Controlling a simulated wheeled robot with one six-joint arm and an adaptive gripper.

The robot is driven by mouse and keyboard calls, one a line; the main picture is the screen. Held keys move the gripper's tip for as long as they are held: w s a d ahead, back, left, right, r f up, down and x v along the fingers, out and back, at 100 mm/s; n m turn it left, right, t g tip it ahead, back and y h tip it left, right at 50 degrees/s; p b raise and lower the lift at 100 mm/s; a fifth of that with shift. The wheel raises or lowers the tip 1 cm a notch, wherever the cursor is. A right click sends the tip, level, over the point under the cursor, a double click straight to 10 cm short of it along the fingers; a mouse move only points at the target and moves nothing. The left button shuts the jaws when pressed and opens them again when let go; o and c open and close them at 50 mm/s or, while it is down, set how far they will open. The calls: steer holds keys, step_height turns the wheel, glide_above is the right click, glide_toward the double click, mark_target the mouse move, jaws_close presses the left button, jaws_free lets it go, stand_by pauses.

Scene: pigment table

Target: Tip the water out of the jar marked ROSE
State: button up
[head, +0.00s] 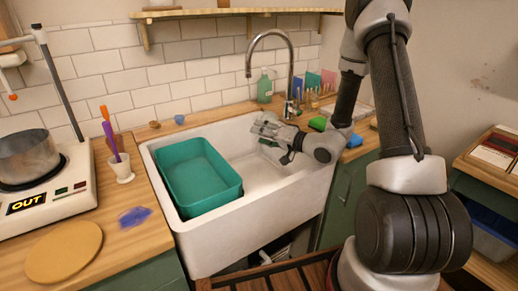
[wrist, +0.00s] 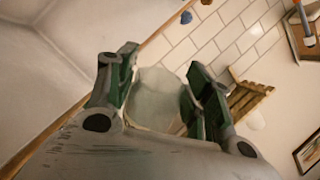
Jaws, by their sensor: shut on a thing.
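My gripper (head: 272,130) is over the right part of the white sink (head: 262,180), beside the teal tub and below the tap. In the wrist view its two fingers (wrist: 163,82) are closed around a pale, translucent jar (wrist: 157,98). The jar is held clear of the sink floor. I see no ROSE mark on it, and I cannot tell whether water is in it. In the head view the gripper largely hides the jar, so its exact tilt is unclear.
A teal tub (head: 198,178) fills the sink's left side. A curved tap (head: 290,62) rises behind, with a green soap bottle (head: 264,86) near it. A hotplate with a pot (head: 27,157) stands far left. A wooden shelf (head: 225,12) hangs above.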

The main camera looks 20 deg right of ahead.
mark_target(267, 129)
steer(key=m, duration=0.2)
steer(key=w+f+m, duration=0.1)
steer(key=m, duration=0.1)
steer(key=d+m+g, duration=0.1)
steer(key=m, duration=0.1)
steer(key=shift+w+f+m+y, duration=0.2)
steer(key=shift+m+y, duration=0.2)
steer(key=shift+w+d+f+m+y, duration=0.1)
steer(key=shift+w+d+m+y, duration=0.2)
steer(key=shift+w+d+m, duration=0.45)
steer(key=shift+s+a+r+m+g, duration=0.1)
steer(key=shift+r+m+g, duration=0.2)
steer(key=shift+r+m, duration=0.55)
steer(key=shift+f+m+y, duration=0.3)
steer(key=shift+m, duration=0.4)
steer(key=shift+w+r+m, duration=0.25)
steer(key=shift+m, duration=0.25)
steer(key=m, duration=0.1)
steer(key=w+d+m, duration=0.1)
steer(key=m, duration=0.1)
steer(key=shift+d+r+y, duration=0.25)
steer(key=shift+r+y, duration=0.05)
steer(key=shift+r, duration=0.1)
steer(key=w+d+r+m+y, duration=0.1)
steer(key=w+d+r+m, duration=0.3)
steer(key=m, duration=0.2)
steer(key=shift+b, duration=0.3)
